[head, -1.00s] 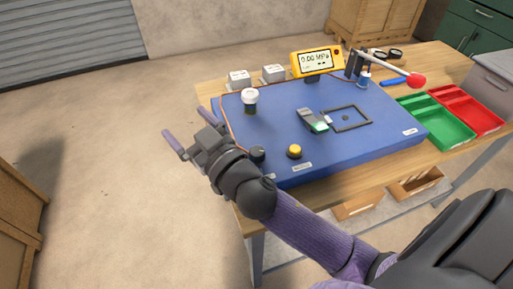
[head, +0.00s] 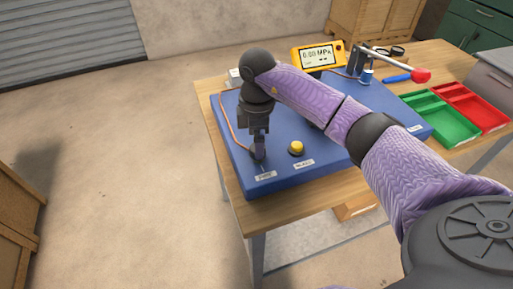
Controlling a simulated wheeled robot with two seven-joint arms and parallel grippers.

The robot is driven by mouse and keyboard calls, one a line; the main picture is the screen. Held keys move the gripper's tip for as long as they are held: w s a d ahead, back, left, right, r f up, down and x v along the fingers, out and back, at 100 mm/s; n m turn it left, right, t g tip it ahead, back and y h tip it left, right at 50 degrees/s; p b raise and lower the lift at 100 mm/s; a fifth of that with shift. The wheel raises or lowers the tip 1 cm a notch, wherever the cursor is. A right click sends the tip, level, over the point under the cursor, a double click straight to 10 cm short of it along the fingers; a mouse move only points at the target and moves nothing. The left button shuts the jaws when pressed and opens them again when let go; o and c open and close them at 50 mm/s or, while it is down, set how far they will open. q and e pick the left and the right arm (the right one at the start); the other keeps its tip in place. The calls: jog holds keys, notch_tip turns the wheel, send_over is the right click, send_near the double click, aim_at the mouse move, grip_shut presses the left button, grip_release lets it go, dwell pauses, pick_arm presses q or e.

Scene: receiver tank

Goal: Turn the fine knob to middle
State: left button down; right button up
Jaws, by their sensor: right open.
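My right gripper (head: 259,151) points down at the near left corner of the blue board (head: 285,180), over the place of the dark knob. Its jaws are open, with the fingers at the knob. The knob is almost wholly hidden by the fingers, so its pointer and setting cannot be read, nor whether the fingers touch it. A small white label (head: 265,175) lies in front of it, too small to read surely. The yellow round knob (head: 296,148) stands to the right with its own label (head: 304,164). My left gripper is out of view.
The yellow gauge (head: 318,57) at the back reads 0.00 MPa. A red-tipped lever (head: 420,75) stands at the back right, near green (head: 440,118) and red (head: 475,105) trays. My right arm covers the board's middle.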

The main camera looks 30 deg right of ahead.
notch_tip(320, 180, down, 2)
jog(key=shift+f, duration=0.2)
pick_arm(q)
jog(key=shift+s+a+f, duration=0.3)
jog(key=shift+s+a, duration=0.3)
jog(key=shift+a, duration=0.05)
pick_arm(e)
grip_shut()
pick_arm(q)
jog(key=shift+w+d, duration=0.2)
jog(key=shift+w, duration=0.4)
pick_arm(e)
jog(key=shift+r, duration=0.1)
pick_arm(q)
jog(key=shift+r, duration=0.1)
